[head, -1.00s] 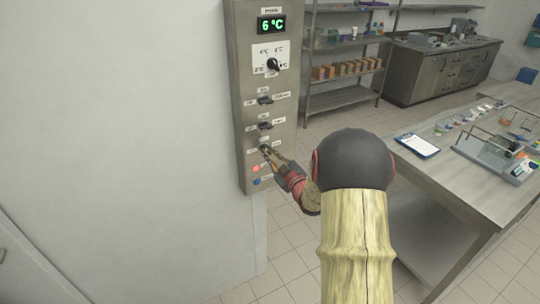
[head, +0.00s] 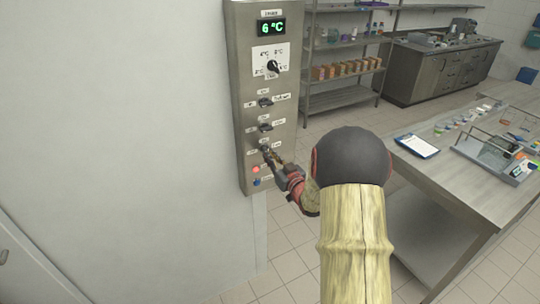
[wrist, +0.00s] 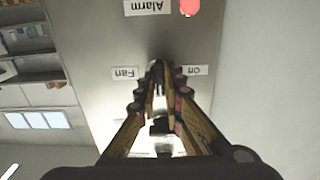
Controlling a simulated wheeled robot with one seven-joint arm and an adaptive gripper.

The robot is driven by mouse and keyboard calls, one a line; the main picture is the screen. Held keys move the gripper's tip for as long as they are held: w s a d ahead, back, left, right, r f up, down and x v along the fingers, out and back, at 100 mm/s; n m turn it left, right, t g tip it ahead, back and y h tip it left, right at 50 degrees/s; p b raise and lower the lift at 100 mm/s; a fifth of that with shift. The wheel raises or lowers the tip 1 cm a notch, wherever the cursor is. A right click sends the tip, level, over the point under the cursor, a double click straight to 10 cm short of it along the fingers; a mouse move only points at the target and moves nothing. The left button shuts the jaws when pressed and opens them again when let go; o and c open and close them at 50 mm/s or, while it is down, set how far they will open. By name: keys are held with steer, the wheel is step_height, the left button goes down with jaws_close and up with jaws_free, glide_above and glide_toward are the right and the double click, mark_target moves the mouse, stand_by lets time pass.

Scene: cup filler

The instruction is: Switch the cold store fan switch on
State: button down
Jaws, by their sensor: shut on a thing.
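The cold store fan switch (head: 264,146) is the lowest dark lever switch on the steel control panel, and my gripper largely covers it. My gripper (head: 267,153) reaches it from the lower right in the head view. The wrist picture is upside down. The lever's exact position is hidden by the fingers.
The control panel (head: 241,90) also bears a 6 °C display (head: 271,26), a dial (head: 273,66), two upper switches (head: 265,103) (head: 265,127) and a red alarm lamp (head: 256,169). A steel table (head: 425,175) stands right; tiled floor lies between.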

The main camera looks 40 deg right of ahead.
steer(key=shift+f, duration=0.15)
steer(key=c, duration=1.9)
jaws_free()
steer(key=shift+s, duration=0.1)
steer(key=v, duration=1.1)
steer(key=shift+s, duration=0.4)
